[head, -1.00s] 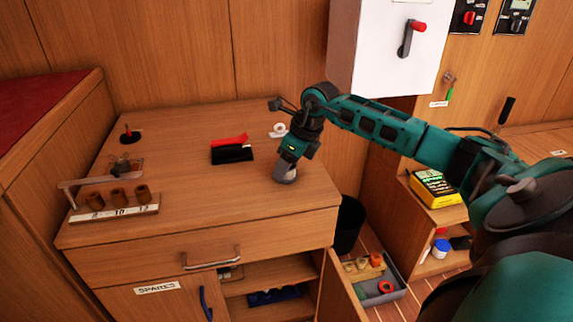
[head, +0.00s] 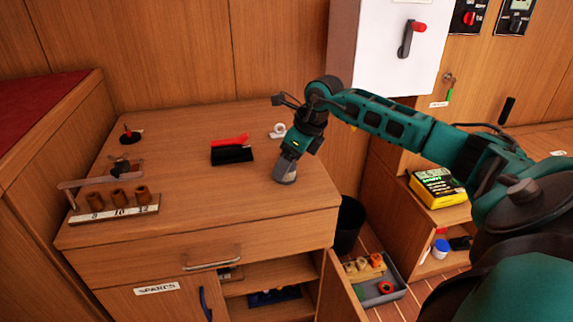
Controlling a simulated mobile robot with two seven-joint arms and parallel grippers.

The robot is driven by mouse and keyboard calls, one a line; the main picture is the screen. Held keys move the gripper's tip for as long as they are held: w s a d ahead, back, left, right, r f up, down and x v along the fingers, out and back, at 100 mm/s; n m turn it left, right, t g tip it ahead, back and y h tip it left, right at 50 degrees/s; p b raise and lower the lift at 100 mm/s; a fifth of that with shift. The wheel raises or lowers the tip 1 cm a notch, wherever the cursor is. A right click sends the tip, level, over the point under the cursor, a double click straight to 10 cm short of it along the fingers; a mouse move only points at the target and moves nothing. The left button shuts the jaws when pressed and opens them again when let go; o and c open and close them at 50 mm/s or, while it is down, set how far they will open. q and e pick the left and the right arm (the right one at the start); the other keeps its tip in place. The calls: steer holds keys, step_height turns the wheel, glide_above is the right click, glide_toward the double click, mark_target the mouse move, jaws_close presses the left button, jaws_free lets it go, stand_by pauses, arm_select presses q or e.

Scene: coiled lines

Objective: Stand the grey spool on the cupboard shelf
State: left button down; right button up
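The grey spool (head: 286,176) stands on the wooden worktop (head: 200,205) near its right edge. My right gripper (head: 287,168) points down at the spool, its fingers at the spool's upper part. I cannot tell whether the fingers are closed on it. The cupboard under the worktop is open at its right part, and its shelf (head: 240,287) shows below the drawer, partly in shade. A dark blue item (head: 272,296) lies lower in the cupboard. My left gripper is not in view.
A red and black tool (head: 231,150) and a white roll (head: 278,130) lie behind the spool. A rack with brown spools (head: 118,206) stands at left. An open cupboard door (head: 338,292), a black bin (head: 348,226) and a grey tray (head: 385,283) are at right. The worktop's middle is clear.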

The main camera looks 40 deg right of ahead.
arm_select(q)
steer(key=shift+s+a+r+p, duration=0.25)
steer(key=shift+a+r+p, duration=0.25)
steer(key=shift+p, duration=0.5)
arm_select(e)
steer(key=v, duration=1.1)
steer(key=shift+s+d, duration=0.2)
steer(key=shift+d, duration=0.05)
steer(key=shift+f, duration=0.2)
